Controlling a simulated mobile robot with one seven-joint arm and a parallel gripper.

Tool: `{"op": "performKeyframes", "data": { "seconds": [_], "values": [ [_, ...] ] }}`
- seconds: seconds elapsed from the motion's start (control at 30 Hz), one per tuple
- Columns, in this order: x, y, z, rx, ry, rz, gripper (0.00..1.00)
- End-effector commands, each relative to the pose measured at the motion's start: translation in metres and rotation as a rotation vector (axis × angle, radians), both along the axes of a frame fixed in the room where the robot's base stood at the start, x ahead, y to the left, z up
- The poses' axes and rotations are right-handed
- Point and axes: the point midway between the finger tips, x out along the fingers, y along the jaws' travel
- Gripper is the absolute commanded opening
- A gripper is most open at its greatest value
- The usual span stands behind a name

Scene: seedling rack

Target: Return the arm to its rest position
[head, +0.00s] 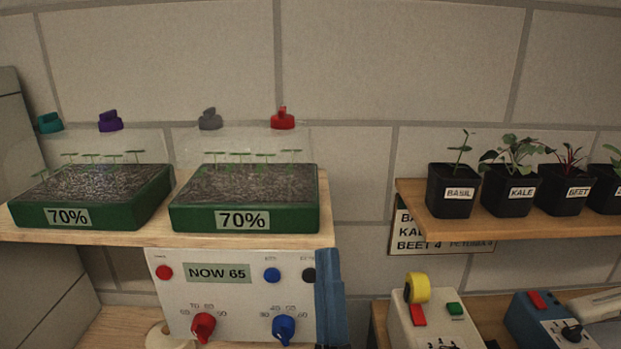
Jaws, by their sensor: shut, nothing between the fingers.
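My gripper is not in view, and I cannot make out my arm for certain in the head view. Two green seedling trays stand on the left wooden shelf (150,238). The left tray (108,212) and the right tray (296,217) each hold dark soil with several small seedlings and carry a "70%" label. Clear covers stand over them, with teal (50,123), purple (110,121), grey (210,119) and red (283,119) knobs showing.
A white control panel (230,308) reading "NOW 65" is below the shelf, with a blue upright piece (330,300) beside it. Several black pots stand on the right shelf (480,228). A white box (435,330) and a blue box (540,318) sit lower right.

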Motion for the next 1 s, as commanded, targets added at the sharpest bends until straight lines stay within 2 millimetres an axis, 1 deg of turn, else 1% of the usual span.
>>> {"op": "performKeyframes", "data": {
  "seconds": [0.03,0.07,0.1,0.13,0.17,0.2,0.3,0.4,0.5,0.6,0.7,1.0],
  "values": [
    [0.003,-0.002,0.039,0.061,-0.025,0.027,0.0],
    [0.004,-0.004,0.058,0.1,-0.029,0.046,0.0],
    [0.004,-0.006,0.083,0.155,-0.032,0.076,0.0],
    [0.002,-0.007,0.101,0.193,-0.034,0.099,0.0],
    [0.0,-0.008,0.119,0.232,-0.036,0.126,0.0],
    [-0.004,-0.008,0.142,0.282,-0.039,0.165,0.0],
    [-0.021,-0.004,0.191,0.393,-0.037,0.272,0.0],
    [-0.041,0.004,0.228,0.479,-0.026,0.378,0.0],
    [-0.059,0.011,0.251,0.535,-0.009,0.461,0.0],
    [-0.072,0.017,0.263,0.566,0.006,0.516,0.0],
    [-0.077,0.02,0.267,0.58,0.017,0.539,0.0],
    [-0.077,0.02,0.267,0.581,0.018,0.539,0.0]
  ]
}}
